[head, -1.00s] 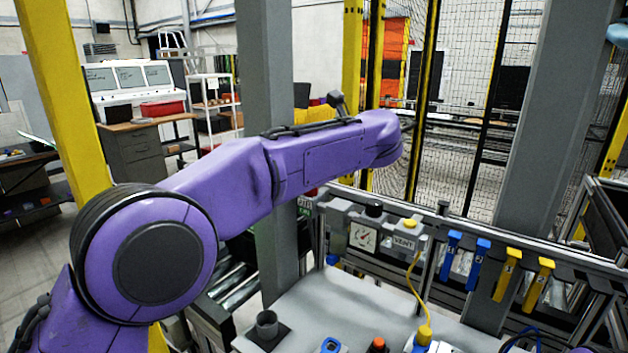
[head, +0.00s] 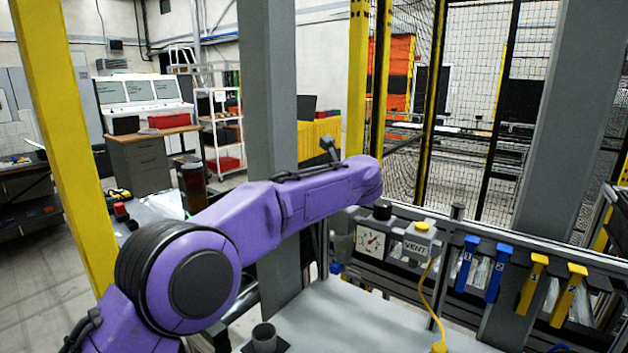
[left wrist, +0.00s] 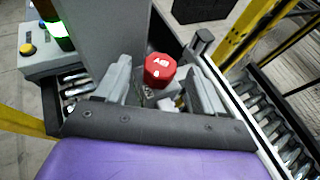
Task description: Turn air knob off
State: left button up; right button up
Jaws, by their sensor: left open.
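A red knob (left wrist: 159,70) with a white mark on top shows in the left wrist view, between the two grey fingers of my left gripper (left wrist: 162,88). The gripper is open around the knob's line of sight; I cannot tell whether a finger touches it. In the head view my purple left arm reaches toward the air panel, hiding the gripper and the red knob. A pressure gauge (head: 370,242) with a black knob (head: 382,211) above it and a VENT box (head: 415,244) with a yellow button (head: 422,226) sit on the panel. My right gripper is not in view.
Blue handles (head: 467,263) and yellow handles (head: 532,283) hang on the rail right of the VENT box. A yellow hose (head: 427,298) runs down from that box. A grey post (head: 272,110) stands behind my arm. Rollers (left wrist: 285,140) lie at right in the wrist view.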

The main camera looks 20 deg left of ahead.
pick_arm(q)
jog(key=p+x, duration=0.1)
jog(key=x, duration=0.3)
jog(key=shift+w, duration=0.1)
jog(key=shift+w+f, duration=0.1)
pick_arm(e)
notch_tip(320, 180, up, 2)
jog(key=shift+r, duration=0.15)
